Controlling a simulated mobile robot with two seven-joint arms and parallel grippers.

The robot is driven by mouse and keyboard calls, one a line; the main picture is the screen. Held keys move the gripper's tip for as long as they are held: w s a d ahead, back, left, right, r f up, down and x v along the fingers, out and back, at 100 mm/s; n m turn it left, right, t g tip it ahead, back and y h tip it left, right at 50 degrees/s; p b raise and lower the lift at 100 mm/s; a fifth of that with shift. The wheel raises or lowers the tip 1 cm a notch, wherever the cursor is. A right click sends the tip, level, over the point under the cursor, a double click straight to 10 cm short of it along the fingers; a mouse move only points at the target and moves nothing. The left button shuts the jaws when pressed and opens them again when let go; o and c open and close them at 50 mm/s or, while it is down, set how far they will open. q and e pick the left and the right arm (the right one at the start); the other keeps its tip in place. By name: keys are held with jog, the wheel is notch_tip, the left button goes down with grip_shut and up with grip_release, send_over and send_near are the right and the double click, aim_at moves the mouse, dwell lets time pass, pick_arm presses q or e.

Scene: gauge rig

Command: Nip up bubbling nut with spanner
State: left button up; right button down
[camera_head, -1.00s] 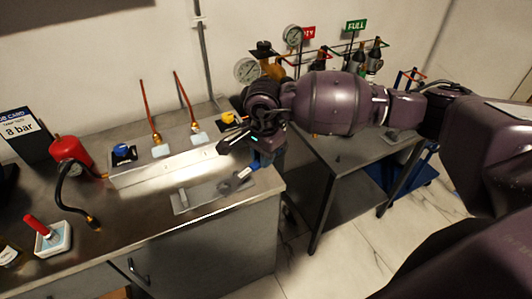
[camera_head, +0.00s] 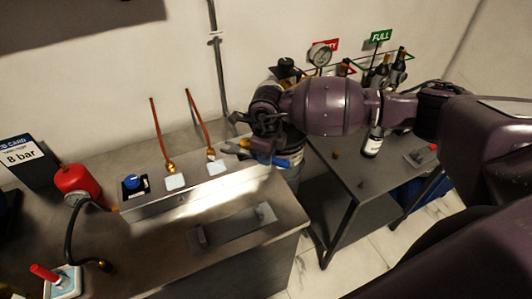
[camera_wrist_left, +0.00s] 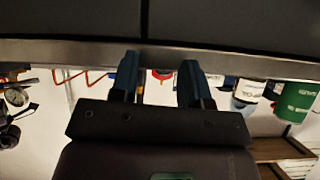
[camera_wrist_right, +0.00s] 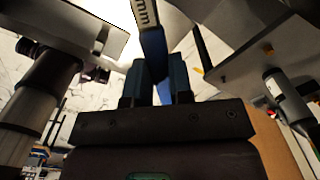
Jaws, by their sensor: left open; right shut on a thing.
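My right gripper (camera_head: 270,150) is shut on the blue-handled spanner (camera_head: 278,161), held above the bench's right end. The spanner's grey head points left toward the pipe fittings, apart from them. In the right wrist view the blue handle (camera_wrist_right: 154,48) runs up between the fingers (camera_wrist_right: 159,68). Two copper pipes end in brass nuts, left (camera_head: 170,167) and right (camera_head: 211,154), on a metal block (camera_head: 190,195). Bubbles are too small to tell on either nut. My left gripper (camera_wrist_left: 160,78) is open and empty in its wrist view, outside the head view.
A blue knob (camera_head: 132,182) is left of the pipes. A red device (camera_head: 78,180) with a black hose, a job card (camera_head: 22,155) and a red-handled brush pot (camera_head: 62,283) stand left. A second table (camera_head: 350,175) is right.

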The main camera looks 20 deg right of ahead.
aim_at(247, 153)
jog(key=shift+s, duration=0.15)
jog(key=shift+w+a+f+b, duration=0.2)
jog(key=shift+w+f+b, duration=0.05)
jog(key=shift+f+b, duration=0.6)
jog(key=shift+w+a+f+b, duration=0.15)
jog(key=shift+f+b, duration=0.25)
jog(key=shift+b, duration=0.05)
jog(key=shift+w+a+f+b, duration=0.1)
jog(key=shift+w+f+b, duration=0.05)
jog(key=shift+f+b, duration=0.25)
pick_arm(q)
jog(key=f, duration=0.2)
jog(key=s+f, duration=0.1)
jog(key=f, duration=0.1)
jog(key=shift+a+f, duration=0.1)
jog(key=shift+f+b, duration=0.1)
jog(key=shift+b, duration=0.2)
pick_arm(e)
jog(key=shift+w+a, duration=0.15)
